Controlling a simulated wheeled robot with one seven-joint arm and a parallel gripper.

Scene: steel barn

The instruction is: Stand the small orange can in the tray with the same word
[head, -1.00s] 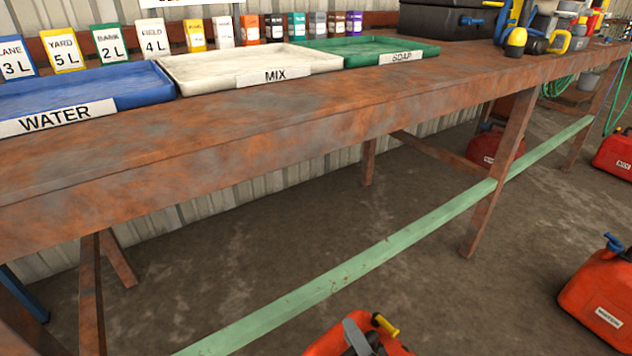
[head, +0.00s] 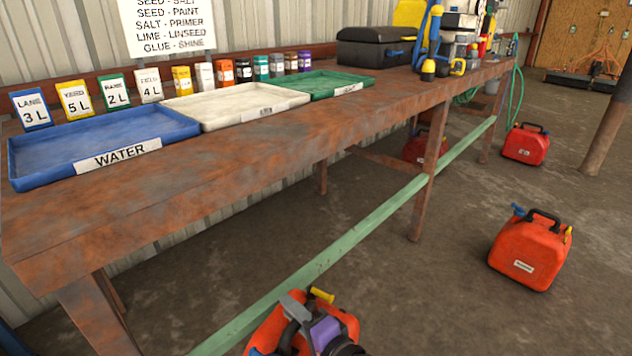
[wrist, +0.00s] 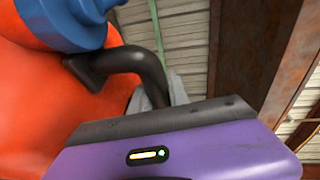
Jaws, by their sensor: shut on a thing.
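An orange can (head: 265,328) with a black handle is at the bottom of the head view, in front of and below the bench top. My gripper (head: 294,308), with a purple body and grey fingers, is shut on its handle. In the wrist view the can (wrist: 35,100) shows its blue cap (wrist: 62,22) and the black handle (wrist: 135,62) between my fingers. Its label is hidden. On the bench are a blue tray (head: 45,176) labelled WATER, a white tray (head: 210,105) whose label is hard to read now, and a green tray (head: 325,82) with an unreadable label.
Lettered packets (head: 75,98) and small jars stand behind the trays. A black toolbox (head: 375,50) is farther right. Other red cans stand on the floor, one right (head: 530,250), one farther back (head: 525,145). A green rail (head: 365,220) runs below the rusty bench (head: 230,160).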

